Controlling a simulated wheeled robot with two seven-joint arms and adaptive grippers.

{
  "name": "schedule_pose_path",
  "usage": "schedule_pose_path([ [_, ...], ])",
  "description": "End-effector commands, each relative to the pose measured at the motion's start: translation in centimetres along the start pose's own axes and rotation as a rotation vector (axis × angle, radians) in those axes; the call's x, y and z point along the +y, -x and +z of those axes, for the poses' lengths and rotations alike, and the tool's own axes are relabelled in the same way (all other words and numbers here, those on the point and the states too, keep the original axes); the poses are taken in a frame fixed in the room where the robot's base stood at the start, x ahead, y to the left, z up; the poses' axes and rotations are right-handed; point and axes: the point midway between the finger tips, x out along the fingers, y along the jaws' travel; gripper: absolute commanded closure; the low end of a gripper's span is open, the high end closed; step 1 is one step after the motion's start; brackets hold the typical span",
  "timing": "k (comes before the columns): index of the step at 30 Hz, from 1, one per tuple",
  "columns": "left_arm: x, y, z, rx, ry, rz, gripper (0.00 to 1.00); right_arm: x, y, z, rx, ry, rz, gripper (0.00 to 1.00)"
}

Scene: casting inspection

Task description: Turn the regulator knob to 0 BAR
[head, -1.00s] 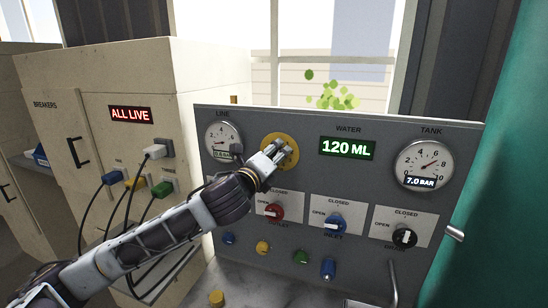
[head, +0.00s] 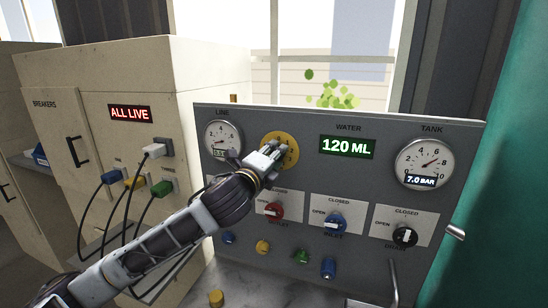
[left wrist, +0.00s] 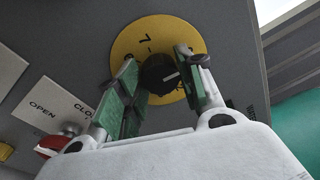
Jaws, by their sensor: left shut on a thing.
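The regulator's yellow round dial plate (head: 291,139) is on the grey panel, between the LINE gauge and the water display. Its black knob (left wrist: 160,72) shows in the left wrist view, with a pale pointer line. My left gripper (head: 275,152) is at the dial, and its green-padded fingers (left wrist: 163,78) are around the knob, shut on it. Most of the dial's numbers are hidden by the fingers; a 7 shows near the plate's edge. The LINE gauge (head: 223,137) is partly covered by my arm, and its digital reading is not clearly legible. My right gripper is not in view.
The water display (head: 347,147) reads 120 ML and the TANK gauge (head: 424,163) reads 7.0 BAR. Cabled breaker plugs (head: 156,151) are left, and a metal handle (head: 393,283) stands at front right.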

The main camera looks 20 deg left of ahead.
Motion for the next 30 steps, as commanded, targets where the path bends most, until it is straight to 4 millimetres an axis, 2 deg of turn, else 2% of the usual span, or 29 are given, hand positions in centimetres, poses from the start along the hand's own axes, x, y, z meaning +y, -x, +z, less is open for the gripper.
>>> schedule_pose_path([
  [6, 0.17, -0.01, -0.06, -0.005, 0.113, -0.006, 0.86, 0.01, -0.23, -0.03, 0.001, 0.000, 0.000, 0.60],
  [17, 0.15, -0.01, -0.05, -0.006, 0.131, -0.007, 0.86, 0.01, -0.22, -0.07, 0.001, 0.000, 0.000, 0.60],
  [18, 0.15, -0.01, -0.05, -0.006, 0.131, -0.007, 0.59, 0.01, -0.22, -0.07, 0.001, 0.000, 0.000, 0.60],
  [22, 0.14, -0.01, -0.04, -0.006, 0.130, -0.007, 0.42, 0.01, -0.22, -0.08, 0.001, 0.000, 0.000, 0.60],
  [30, 0.09, 0.00, -0.03, -0.006, 0.129, -0.008, 0.41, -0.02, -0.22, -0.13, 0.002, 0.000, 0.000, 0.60],
])
